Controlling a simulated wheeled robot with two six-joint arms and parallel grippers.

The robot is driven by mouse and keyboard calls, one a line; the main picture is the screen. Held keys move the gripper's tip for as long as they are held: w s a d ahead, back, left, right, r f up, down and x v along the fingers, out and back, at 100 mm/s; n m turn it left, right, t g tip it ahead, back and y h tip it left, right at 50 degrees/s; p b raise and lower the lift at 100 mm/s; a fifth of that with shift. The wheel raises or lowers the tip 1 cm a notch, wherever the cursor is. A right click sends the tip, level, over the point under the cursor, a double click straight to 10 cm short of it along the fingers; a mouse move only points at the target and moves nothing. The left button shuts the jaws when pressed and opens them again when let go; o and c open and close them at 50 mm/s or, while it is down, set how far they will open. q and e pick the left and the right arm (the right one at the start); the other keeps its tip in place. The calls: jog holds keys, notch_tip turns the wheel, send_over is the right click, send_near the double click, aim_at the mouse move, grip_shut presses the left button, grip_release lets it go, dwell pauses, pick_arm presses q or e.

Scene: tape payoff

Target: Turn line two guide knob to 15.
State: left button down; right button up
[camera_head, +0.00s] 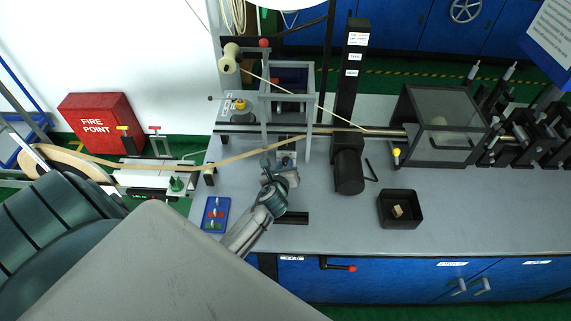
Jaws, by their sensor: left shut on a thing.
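My left gripper (282,162) reaches up from the lower left to the front of the grey guide frame (308,115) on the bench. It is shut on a small part at the frame's foot, which looks like the guide knob. The fingers hide most of that knob, and no scale or number on it can be read. A tan tape (245,154) runs from the left to the frame, just behind the gripper. My right gripper is not in view.
A black post with a dark cylinder (349,172) stands right of the gripper. An open black bin (417,221) holds a small tan piece. A blue tray (206,226) lies to the left. A clear-sided box (405,140) stands farther right. The front right bench is free.

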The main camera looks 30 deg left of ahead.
pick_arm(q)
jog(key=shift+s+a+f+n+t+h+b, duration=0.15)
jog(key=shift+n+t+h+b, duration=0.3)
jog(key=shift+n, duration=0.85)
jog(key=shift+h+b, duration=0.25)
jog(key=shift+b, duration=0.05)
jog(key=c, duration=1.3)
grip_release()
jog(key=shift+o, duration=0.2)
